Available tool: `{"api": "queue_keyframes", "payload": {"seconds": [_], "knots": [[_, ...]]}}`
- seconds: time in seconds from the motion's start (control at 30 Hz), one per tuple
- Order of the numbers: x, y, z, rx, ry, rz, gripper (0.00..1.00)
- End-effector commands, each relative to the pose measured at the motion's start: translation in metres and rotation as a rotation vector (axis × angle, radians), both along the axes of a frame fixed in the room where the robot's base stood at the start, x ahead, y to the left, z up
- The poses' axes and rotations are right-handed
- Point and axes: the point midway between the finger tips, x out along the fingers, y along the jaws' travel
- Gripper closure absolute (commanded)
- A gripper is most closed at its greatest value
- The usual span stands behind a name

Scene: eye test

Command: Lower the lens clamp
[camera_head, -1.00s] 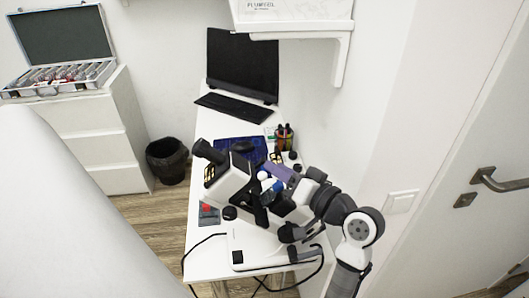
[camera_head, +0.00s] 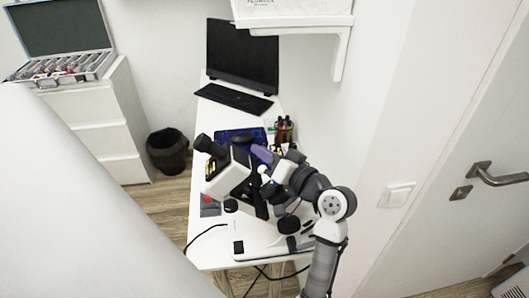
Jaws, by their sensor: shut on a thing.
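A white and black lensmeter (camera_head: 228,172) stands on the white desk (camera_head: 207,253), its dark eyepiece tilted up to the left. Its white base lies toward the desk's front. My gripper (camera_head: 266,188) is at the right side of the lensmeter, reached by my arm from the lower right. It is shut on a small part there, which appears to be the lens clamp. The fingertips and the clamp are small and partly hidden by my wrist, so the exact grip and the clamp's height are unclear.
A blue tray (camera_head: 232,135), a pen holder (camera_head: 284,128), a keyboard (camera_head: 234,98) and a monitor (camera_head: 243,55) are behind the lensmeter. A wall shelf (camera_head: 300,22) hangs above. A black bin (camera_head: 168,152) stands left. Black cables hang at the desk's front.

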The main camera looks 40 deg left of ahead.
Motion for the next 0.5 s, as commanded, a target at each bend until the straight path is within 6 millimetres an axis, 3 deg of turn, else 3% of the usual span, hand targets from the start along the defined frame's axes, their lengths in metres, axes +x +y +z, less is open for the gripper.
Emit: {"api": "queue_keyframes", "payload": {"seconds": [0.27,0.5], "knots": [[0.002,-0.002,-0.004,0.000,0.000,-0.001,1.00],[0.022,-0.018,-0.033,-0.001,0.000,-0.006,1.00]]}}
